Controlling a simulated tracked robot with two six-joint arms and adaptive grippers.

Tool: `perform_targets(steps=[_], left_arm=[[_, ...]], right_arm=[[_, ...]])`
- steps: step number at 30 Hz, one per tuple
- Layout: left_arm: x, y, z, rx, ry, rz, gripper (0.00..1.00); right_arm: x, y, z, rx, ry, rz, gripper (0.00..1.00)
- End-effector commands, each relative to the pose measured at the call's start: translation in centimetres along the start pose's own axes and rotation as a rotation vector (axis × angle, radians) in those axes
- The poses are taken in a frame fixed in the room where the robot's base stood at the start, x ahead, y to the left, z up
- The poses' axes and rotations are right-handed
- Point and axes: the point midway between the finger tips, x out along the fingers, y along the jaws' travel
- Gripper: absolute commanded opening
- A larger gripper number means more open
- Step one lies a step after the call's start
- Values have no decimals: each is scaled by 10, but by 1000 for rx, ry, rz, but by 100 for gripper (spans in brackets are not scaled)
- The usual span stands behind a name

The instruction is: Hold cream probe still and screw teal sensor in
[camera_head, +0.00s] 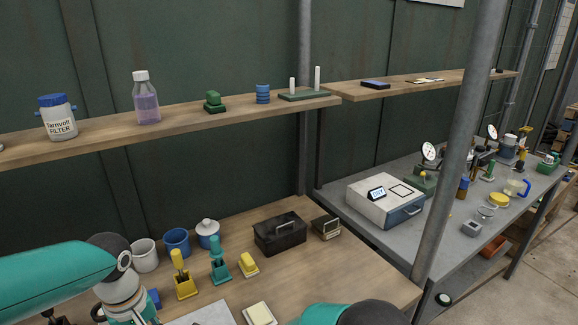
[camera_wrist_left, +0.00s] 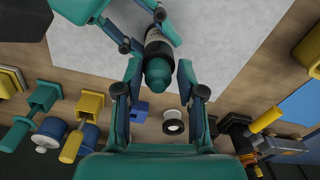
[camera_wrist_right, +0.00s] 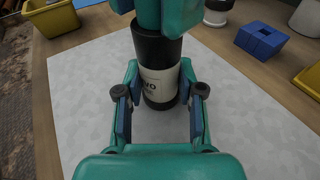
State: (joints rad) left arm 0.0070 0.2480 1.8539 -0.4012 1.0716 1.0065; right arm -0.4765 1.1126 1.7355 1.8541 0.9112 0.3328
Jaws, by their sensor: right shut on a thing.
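The cream probe (camera_wrist_right: 160,84) stands in the right wrist view, with a cream label and black bands. My right gripper (camera_wrist_right: 160,92) is shut on its lower part. The probe also shows in the left wrist view (camera_wrist_left: 157,33), with my right gripper (camera_wrist_left: 152,14) at its far end. The teal sensor (camera_wrist_left: 157,73) is in line with the probe at its near end. My left gripper (camera_wrist_left: 160,80) has a finger on each side of the sensor, with narrow gaps showing. In the head view the probe and both fingertip pairs are hidden or out of frame.
A grey-white mat (camera_wrist_right: 90,110) lies under the probe. A blue block (camera_wrist_right: 262,38) and a yellow bin (camera_wrist_right: 50,14) are near it. Yellow (camera_head: 182,278) and teal (camera_head: 218,262) stands, mugs (camera_head: 144,256) and a black box (camera_head: 280,234) stand behind on the bench.

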Motion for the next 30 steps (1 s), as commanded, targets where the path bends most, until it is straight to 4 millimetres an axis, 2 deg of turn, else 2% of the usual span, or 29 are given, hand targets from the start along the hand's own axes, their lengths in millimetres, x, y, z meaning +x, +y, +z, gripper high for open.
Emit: perform_targets(steps=[1, 8, 14, 19, 20, 21, 30], left_arm=[[0, 0, 0, 0, 0, 0, 37], [0, 0, 0, 0, 0, -1, 0], [0, -1, 0, 35, 0, -2, 0], [0, -1, 0, 229, -1, -3, 0], [0, -1, 0, 221, 0, -3, 31], [0, -1, 0, 217, 0, -3, 35], [-1, 0, 0, 214, 0, -1, 35]], right_arm=[[0, 0, 0, 0, 1, 0, 0], [0, 0, 0, 1, 1, 0, 0], [0, -1, 0, 1, 1, -2, 0], [0, -1, 0, 2, 1, -2, 0], [-1, -1, 0, 2, 1, -3, 0], [-1, -1, 0, 2, 1, -3, 0], [0, 0, 0, 1, 1, -1, 0]])
